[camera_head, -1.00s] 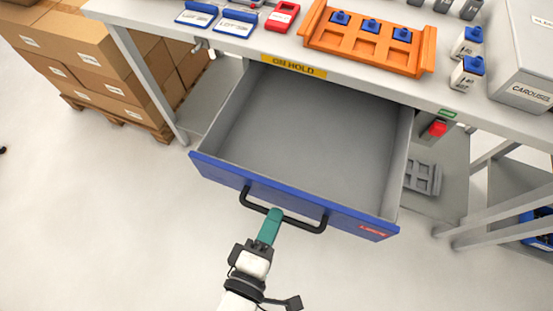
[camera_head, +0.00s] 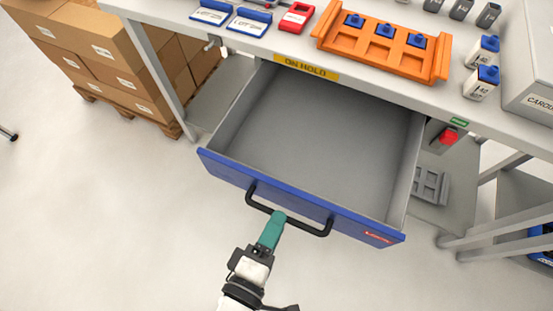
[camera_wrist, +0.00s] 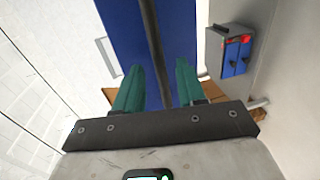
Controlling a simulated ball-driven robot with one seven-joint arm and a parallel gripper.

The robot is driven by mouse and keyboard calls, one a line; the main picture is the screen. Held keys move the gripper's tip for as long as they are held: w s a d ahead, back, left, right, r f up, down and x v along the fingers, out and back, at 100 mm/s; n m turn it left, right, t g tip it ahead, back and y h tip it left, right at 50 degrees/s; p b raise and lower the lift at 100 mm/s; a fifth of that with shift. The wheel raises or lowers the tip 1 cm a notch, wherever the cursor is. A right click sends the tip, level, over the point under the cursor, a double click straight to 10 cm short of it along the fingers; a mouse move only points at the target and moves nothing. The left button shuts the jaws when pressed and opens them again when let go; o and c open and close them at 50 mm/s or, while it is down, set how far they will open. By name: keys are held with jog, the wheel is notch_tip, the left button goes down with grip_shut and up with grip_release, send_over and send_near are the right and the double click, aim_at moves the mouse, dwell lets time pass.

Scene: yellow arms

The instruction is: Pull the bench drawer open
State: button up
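The bench drawer (camera_head: 300,206) has a blue front and a grey, empty inside, and stands pulled far out from under the bench. Its black bar handle (camera_head: 318,231) is on the front. My gripper (camera_head: 278,218) has green fingers and is at the middle of the handle. In the wrist view my gripper (camera_wrist: 158,72) has its fingers apart, one on each side of the dark handle bar (camera_wrist: 152,45), with a gap visible beside the bar. The blue drawer front (camera_wrist: 125,25) lies behind it. Whether either finger touches the bar is hard to tell.
The bench top (camera_head: 285,40) carries an orange tray (camera_head: 340,44), white blue-capped containers (camera_head: 481,83) and a grey box (camera_head: 530,90). A yellow ON HOLD label (camera_head: 305,67) is on its edge. Cartons on a pallet (camera_head: 130,105) stand left. The floor before the drawer is clear.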

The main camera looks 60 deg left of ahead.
jog(key=v, duration=0.9)
jog(key=shift+s+d+b, duration=0.2)
jog(key=shift+s+b, duration=0.1)
jog(key=shift+b, duration=0.1)
jog(key=w+d+f+m+g+h+p, duration=0.1)
jog(key=w+d+m+g+h+p, duration=0.1)
jog(key=w+d+m+h, duration=0.7)
jog(key=w+d+f+m+g+h+p, duration=0.25)
jog(key=w+d+m, duration=0.35)
jog(key=d, duration=0.8)
jog(key=s+d+m+g+y+p, duration=0.3)
jog(key=s+d+m+g, duration=0.3)
jog(key=d+m, duration=0.3)
jog(key=d+g+p, duration=0.1)
jog(key=d, duration=0.2)
jog(key=shift+f+m+g+p, duration=0.3)
jog(key=shift+f+m+g, duration=0.05)
jog(key=shift+f+m, duration=0.05)
